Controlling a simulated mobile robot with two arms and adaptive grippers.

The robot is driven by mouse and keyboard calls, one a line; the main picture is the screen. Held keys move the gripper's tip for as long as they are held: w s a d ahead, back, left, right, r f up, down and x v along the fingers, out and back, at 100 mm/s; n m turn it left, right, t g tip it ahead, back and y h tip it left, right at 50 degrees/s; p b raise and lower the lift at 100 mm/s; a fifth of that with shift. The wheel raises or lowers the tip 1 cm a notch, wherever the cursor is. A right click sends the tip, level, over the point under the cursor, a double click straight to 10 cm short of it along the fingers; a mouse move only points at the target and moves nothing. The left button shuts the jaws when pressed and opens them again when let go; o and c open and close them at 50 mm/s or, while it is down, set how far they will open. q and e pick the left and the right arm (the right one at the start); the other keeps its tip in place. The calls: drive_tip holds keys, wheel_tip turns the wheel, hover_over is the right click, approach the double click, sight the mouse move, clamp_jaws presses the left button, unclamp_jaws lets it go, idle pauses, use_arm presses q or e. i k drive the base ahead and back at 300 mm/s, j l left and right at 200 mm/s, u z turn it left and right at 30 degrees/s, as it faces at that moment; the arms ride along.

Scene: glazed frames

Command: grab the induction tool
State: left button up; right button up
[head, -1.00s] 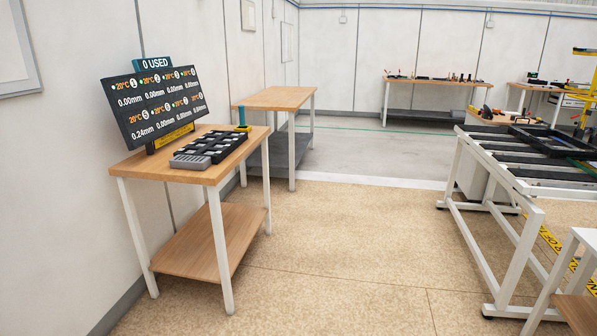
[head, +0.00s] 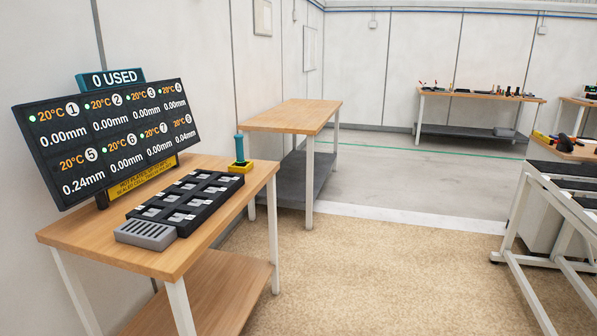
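A teal-handled tool (head: 239,148) stands upright in a yellow square holder (head: 240,167) at the back right corner of the near wooden table (head: 85,234). It looks like the induction tool. Neither of my grippers shows in the head view.
On the same table lie a black tray with several slots (head: 190,200) and a grey slotted block (head: 146,235). A display board (head: 108,140) stands behind them. Another wooden table (head: 295,115) is farther back. Open floor (head: 380,270) lies to the right, before a white-framed bench (head: 560,250).

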sight(240, 162)
drive_tip(key=i+l+u, duration=0.25)
drive_tip(key=i, duration=0.15)
drive_tip(key=i+l+u, duration=0.1)
drive_tip(key=i+u, duration=0.2)
drive_tip(key=i, duration=0.15)
